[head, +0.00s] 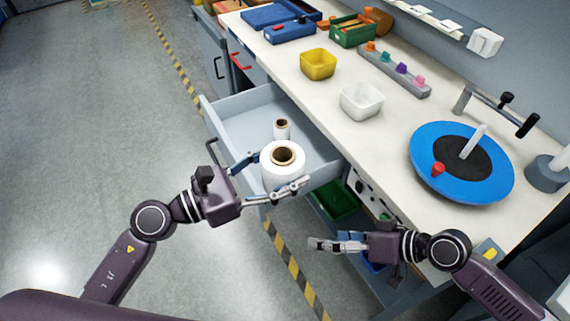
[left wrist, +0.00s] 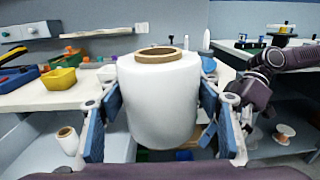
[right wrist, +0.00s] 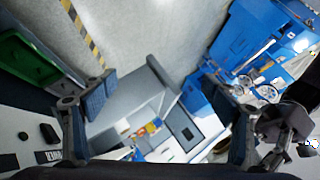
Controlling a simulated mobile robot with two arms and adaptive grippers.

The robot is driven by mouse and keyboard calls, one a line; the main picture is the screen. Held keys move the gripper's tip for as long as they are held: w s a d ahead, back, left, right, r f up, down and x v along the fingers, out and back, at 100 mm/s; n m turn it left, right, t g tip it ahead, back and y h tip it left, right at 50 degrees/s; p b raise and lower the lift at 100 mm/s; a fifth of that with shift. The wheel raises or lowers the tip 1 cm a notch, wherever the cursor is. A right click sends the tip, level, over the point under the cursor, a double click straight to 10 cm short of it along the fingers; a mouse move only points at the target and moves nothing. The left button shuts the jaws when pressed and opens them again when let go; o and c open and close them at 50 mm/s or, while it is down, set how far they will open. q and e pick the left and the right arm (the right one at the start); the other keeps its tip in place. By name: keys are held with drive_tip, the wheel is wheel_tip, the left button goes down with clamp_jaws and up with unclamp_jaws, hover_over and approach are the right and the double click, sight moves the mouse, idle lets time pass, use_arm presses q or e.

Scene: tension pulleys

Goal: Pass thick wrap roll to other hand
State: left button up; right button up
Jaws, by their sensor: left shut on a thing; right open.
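The thick white wrap roll (head: 282,168) with a brown core is held upright between the fingers of my left gripper (head: 270,174), above the front of the open drawer. In the left wrist view the roll (left wrist: 160,100) fills the space between the two blue-padded fingers. My right gripper (head: 338,243) is open and empty, lower and to the right of the roll, in front of the workbench. In the right wrist view its fingers (right wrist: 158,108) stand wide apart with nothing between them.
The open drawer (head: 232,109) holds a thinner roll (head: 282,129). The workbench (head: 310,95) carries a yellow bin (head: 318,64), a white bin (head: 361,100) and a blue disc (head: 430,178). A green bin (head: 335,203) sits below the bench.

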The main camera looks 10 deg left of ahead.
drive_tip(key=s+d+f+m+h, duration=0.1)
drive_tip(key=d+f+h, duration=0.1)
drive_tip(key=d+f, duration=0.6)
drive_tip(key=s+d+f+m+t+h, duration=0.1)
drive_tip(key=s+d+f+m+h, duration=0.15)
drive_tip(key=f, duration=1.05)
drive_tip(key=d+f+m+h, duration=0.1)
drive_tip(key=d+f+h, duration=0.2)
drive_tip(key=d+f, duration=0.5)
drive_tip(key=s+f+g+h, duration=0.1)
drive_tip(key=s+f, duration=0.4)
drive_tip(key=s, duration=0.4)
drive_tip(key=s+a+f+n+g, duration=0.1)
drive_tip(key=s+f, duration=0.5)
drive_tip(key=s, duration=0.3)
drive_tip(key=s+a+f+n+g+h, duration=0.1)
drive_tip(key=s+f, duration=0.4)
drive_tip(key=s, duration=0.4)
drive_tip(key=shift+s+f+g+h, duration=0.3)
drive_tip(key=shift+s+h, duration=0.05)
drive_tip(key=shift+s, duration=0.05)
drive_tip(key=shift+a, duration=0.1)
drive_tip(key=shift+a, duration=0.1)
